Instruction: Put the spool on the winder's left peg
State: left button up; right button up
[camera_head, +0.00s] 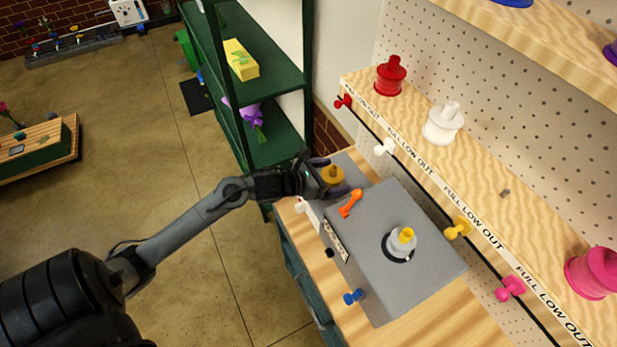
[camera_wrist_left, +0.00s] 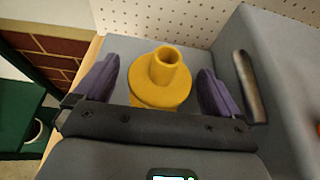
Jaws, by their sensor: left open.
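A yellow spool (camera_head: 333,174) stands upright at the far left end of the grey winder (camera_head: 372,268), over its lower grey ledge. My left gripper (camera_head: 335,177) is open with its purple fingers on either side of the spool. In the left wrist view the spool (camera_wrist_left: 162,80) sits between the two fingertips (camera_wrist_left: 160,84), with a visible gap on each side. The spool's base is partly hidden by the gripper, so the left peg under it is not visible. My right gripper is not in view.
On the winder are an orange lever (camera_head: 350,204) and a pale hub with a yellow top (camera_head: 401,242). A wooden shelf at right holds red (camera_head: 390,76), white (camera_head: 443,123) and pink (camera_head: 593,273) spools. A green shelf rack (camera_head: 250,85) stands behind left.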

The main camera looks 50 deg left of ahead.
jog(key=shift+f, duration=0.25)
pick_arm(q)
jog(key=v, duration=1.1)
jog(key=s+d+f+n+g+y, duration=0.1)
jog(key=s+f+n, duration=0.1)
jog(key=n, duration=0.4)
jog(key=s+d+f+n+g+y, duration=0.1)
jog(key=s+f+n, duration=0.1)
jog(key=n, duration=0.5)
jog(key=s+d+f+n+g+y, duration=0.1)
jog(key=f+n+y, duration=0.1)
jog(key=f+n, duration=0.2)
jog(key=shift+s+d+f+n+g, duration=0.1)
jog(key=shift+s+d+n+g, duration=0.1)
jog(key=shift+n, duration=0.45)
jog(key=shift+s+d+n+g, duration=0.1)
jog(key=shift+s+d+n, duration=0.1)
jog(key=shift+n, duration=0.45)
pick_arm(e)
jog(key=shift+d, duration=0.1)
pick_arm(q)
jog(key=s+d+f+n+g, duration=0.2)
jog(key=s+d+n+g, duration=0.1)
jog(key=n, duration=0.5)
jog(key=s+d+f+n+g+h, duration=0.1)
jog(key=s+d+n+g, duration=0.2)
jog(key=s+d+n, duration=0.3)
jog(key=d+n, duration=0.1)
jog(key=n, duration=0.2)
jog(key=shift+s+f, duration=0.35)
